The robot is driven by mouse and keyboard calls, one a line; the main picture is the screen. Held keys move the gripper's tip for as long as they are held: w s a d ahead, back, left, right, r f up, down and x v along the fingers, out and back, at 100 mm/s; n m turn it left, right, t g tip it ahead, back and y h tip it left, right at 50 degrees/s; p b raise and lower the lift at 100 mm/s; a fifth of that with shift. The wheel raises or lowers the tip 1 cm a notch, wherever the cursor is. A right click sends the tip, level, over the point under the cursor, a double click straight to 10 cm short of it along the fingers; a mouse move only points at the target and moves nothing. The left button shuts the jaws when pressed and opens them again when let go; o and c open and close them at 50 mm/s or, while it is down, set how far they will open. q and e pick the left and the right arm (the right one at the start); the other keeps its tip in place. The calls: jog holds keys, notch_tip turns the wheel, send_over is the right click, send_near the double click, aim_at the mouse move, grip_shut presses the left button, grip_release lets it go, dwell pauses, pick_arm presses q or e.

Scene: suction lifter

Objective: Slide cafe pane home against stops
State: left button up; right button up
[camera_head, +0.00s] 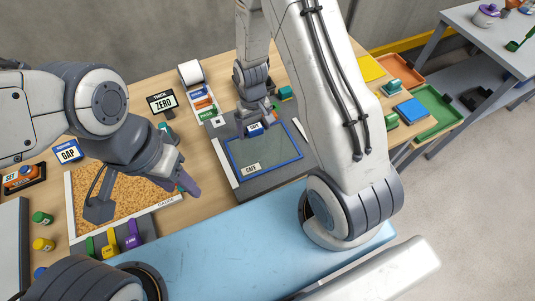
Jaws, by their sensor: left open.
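The cafe pane (262,153) is a see-through sheet with a blue edge, lying on a dark grey bed (226,131). A CAFE label (250,169) is at its near left corner. My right gripper (257,127) is down at the pane's far edge, over a small blue piece with a white label (255,129). Its fingers are partly hidden, so I cannot tell if they grip it. My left gripper (181,180) is open and empty over the right side of the cork board, left of the pane.
A THICK ZERO sign (162,103) and a GAP sign (68,151) stand behind. Several coloured pieces line the front left. A green tray (437,112) and an orange tray (402,71) are at right.

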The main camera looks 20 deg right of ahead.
jog(key=shift+s, duration=0.2)
jog(key=shift+r, duration=0.1)
notch_tip(320, 180, up, 10)
jog(key=b, duration=0.1)
jog(key=shift+r, duration=0.15)
jog(key=s+a+r+n, duration=0.3)
jog(key=s+a+r, duration=0.2)
jog(key=s, duration=0.5)
jog(key=s+a+r+n+y, duration=0.1)
jog(key=s+a+r+n, duration=0.2)
jog(key=s, duration=0.7)
jog(key=a+r, duration=0.2)
jog(key=a, duration=0.2)
jog(key=shift+s+r+n, duration=0.35)
jog(key=shift+r+n, duration=0.05)
jog(key=shift+c, duration=0.4)
